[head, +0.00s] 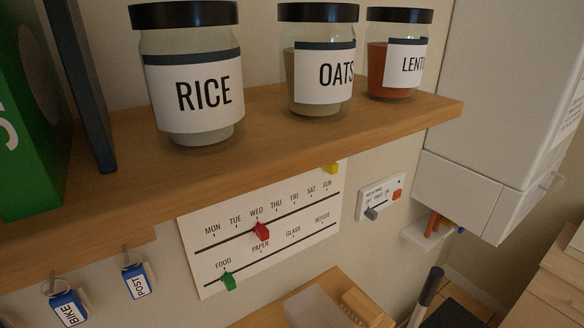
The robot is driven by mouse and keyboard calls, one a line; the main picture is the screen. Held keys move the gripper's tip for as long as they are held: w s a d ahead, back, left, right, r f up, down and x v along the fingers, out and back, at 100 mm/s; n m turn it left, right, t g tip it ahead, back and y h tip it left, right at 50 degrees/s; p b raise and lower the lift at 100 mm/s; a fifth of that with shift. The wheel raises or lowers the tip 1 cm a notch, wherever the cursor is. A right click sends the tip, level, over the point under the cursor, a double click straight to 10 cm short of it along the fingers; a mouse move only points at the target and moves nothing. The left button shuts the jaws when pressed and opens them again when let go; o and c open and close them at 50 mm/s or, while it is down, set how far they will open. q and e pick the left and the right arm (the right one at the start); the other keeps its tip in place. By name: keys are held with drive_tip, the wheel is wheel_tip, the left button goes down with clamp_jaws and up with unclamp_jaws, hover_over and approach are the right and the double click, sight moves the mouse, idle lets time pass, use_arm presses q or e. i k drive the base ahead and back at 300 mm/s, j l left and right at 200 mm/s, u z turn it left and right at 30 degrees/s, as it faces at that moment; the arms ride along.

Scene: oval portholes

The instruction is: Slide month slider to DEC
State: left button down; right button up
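A white board (262,268) hangs on the wall below the wooden shelf. Its middle row runs MON to SUN, with a red knob (261,232) at WED. Its lower row reads FOOD, PAPER, GLASS, REFUSE, with a green knob (228,282) at FOOD. A yellow knob (331,168) shows at the board's top right, just under the shelf edge. The shelf hides the rest of that top row, and I see no month labels or DEC. I cannot tell for sure that the yellow knob is the month slider. Neither of my grippers is in view.
The shelf (300,128) juts out above the board and holds jars of rice (193,90), oats (318,75) and lentils (393,68). A small white panel (381,196) with a grey knob is right of the board. Two key tags (134,281) hang at lower left.

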sight(332, 169)
drive_tip(key=i+l+u, duration=0.15)
drive_tip(key=l+u, duration=0.3)
drive_tip(key=l, duration=0.2)
drive_tip(key=l+u, duration=0.5)
drive_tip(key=l, duration=0.1)
